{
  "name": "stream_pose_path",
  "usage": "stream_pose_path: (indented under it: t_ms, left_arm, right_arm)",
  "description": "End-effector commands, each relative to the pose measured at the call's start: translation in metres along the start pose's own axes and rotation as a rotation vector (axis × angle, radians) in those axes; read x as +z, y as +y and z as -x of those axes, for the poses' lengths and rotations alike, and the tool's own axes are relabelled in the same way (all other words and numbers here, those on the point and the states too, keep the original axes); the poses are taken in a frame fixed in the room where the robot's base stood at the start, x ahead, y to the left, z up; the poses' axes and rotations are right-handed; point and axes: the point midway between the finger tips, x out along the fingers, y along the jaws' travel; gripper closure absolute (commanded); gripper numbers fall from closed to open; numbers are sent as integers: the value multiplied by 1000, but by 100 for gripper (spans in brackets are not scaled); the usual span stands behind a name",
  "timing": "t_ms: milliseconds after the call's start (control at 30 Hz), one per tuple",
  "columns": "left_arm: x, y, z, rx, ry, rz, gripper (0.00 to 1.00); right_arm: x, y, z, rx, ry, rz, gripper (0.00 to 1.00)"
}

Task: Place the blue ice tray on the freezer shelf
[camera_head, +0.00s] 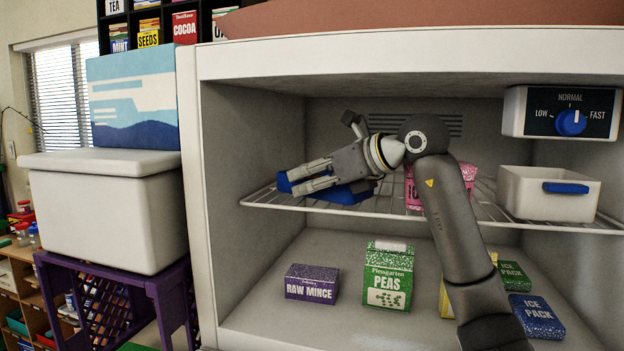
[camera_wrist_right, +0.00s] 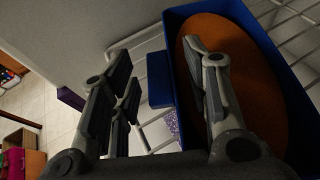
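The blue ice tray (camera_head: 350,194) is at the left part of the wire freezer shelf (camera_head: 490,214), level with it and seemingly resting on it. In the right wrist view the tray (camera_wrist_right: 171,62) shows an orange inside and a blue tab on its near side. My right gripper (camera_head: 296,181) reaches in from the right, over the tray, and partly hides it. In the wrist view the right gripper's fingers (camera_wrist_right: 158,58) are apart, one over the tray's inside and the others outside its wall, with a gap around the wall and tab. My left gripper is not in view.
On the shelf are a pink box (camera_head: 412,188), partly behind my arm, and a white bin (camera_head: 530,203). Below are raw mince (camera_head: 312,284), peas (camera_head: 388,276) and ice packs (camera_head: 537,315). The freezer's left wall (camera_head: 245,140) is close to the gripper.

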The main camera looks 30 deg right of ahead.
Motion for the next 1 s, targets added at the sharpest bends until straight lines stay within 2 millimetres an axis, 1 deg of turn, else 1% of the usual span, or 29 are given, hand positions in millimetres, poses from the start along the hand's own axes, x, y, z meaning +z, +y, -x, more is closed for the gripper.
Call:
stream_pose_path:
  t_ms: [133,200,233,333,500,600,700,800,1000]
  left_arm:
    - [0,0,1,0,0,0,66]
    - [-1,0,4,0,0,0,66]
    - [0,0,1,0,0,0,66]
    - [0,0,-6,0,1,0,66]
    - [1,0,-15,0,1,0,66]
    - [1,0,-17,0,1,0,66]
    - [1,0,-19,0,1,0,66]
    - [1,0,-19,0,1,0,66]
    - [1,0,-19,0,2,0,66]
  right_arm:
    - [1,0,0,0,0,0,57]
    - [5,0,2,1,-1,0,57]
    - [4,0,4,-1,-1,0,57]
    - [2,-1,18,-3,-4,1,57]
    - [1,-1,49,-4,-3,1,57]
    - [2,-1,63,-3,-3,0,57]
    - [2,0,72,-1,-1,0,57]
    - [3,0,76,-1,0,-1,57]
    - [3,0,76,0,0,-1,57]
